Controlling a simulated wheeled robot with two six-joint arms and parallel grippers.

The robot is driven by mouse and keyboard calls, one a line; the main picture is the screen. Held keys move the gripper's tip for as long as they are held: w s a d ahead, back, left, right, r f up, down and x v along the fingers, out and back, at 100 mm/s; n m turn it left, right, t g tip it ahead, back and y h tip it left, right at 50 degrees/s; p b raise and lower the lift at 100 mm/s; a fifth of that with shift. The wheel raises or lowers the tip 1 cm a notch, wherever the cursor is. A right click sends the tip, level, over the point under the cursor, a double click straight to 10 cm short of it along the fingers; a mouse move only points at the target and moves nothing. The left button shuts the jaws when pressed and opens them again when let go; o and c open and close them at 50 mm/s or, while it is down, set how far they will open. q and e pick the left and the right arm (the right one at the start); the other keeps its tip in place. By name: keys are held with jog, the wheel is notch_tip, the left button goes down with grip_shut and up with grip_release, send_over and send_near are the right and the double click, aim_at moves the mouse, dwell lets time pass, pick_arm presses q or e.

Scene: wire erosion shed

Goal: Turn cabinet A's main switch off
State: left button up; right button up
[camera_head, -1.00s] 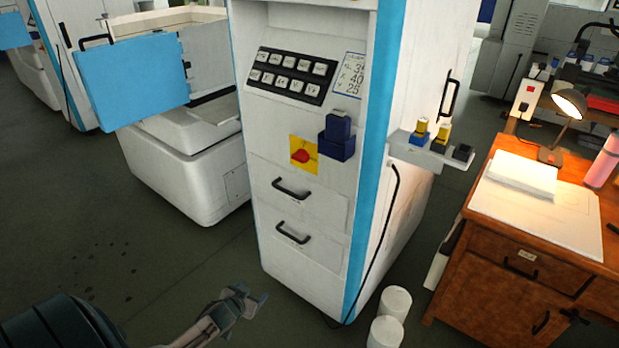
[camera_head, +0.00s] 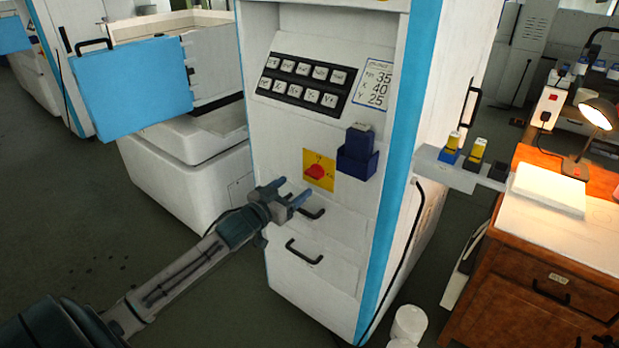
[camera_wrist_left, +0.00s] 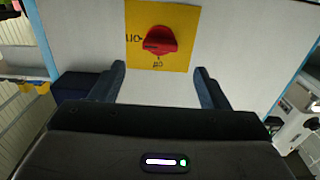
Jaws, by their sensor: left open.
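The main switch is a red rotary knob (camera_head: 315,172) on a yellow square plate (camera_head: 326,182), on the front of the white and blue cabinet (camera_head: 365,225). In the left wrist view the red knob (camera_wrist_left: 160,40) sits on its yellow plate (camera_wrist_left: 184,57), just beyond and between the finger tips. My left gripper (camera_head: 291,194) is open and empty, a little below and left of the switch, apart from it. Its two fingers also show in the left wrist view (camera_wrist_left: 160,80). My right gripper is not in view.
A blue holder (camera_head: 357,165) with a device in it is mounted right of the switch. A black handle (camera_head: 304,252) and another partly behind my gripper stick out below. A black keypad (camera_head: 307,80) is above. A wooden desk (camera_head: 540,250) stands at right.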

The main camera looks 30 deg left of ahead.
aim_at(311, 175)
pick_arm(q)
jog(key=w, duration=0.2)
jog(key=w+b, duration=0.1)
jog(key=w, duration=0.3)
jog(key=shift+w+d, duration=0.2)
jog(key=shift+d, duration=0.05)
jog(key=shift+w+b, duration=0.3)
jog(key=shift+w, duration=0.45)
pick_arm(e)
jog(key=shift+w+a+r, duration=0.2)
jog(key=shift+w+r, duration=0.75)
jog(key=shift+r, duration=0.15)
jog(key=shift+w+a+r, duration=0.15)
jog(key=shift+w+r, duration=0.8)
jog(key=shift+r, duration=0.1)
pick_arm(q)
jog(key=c, duration=1)
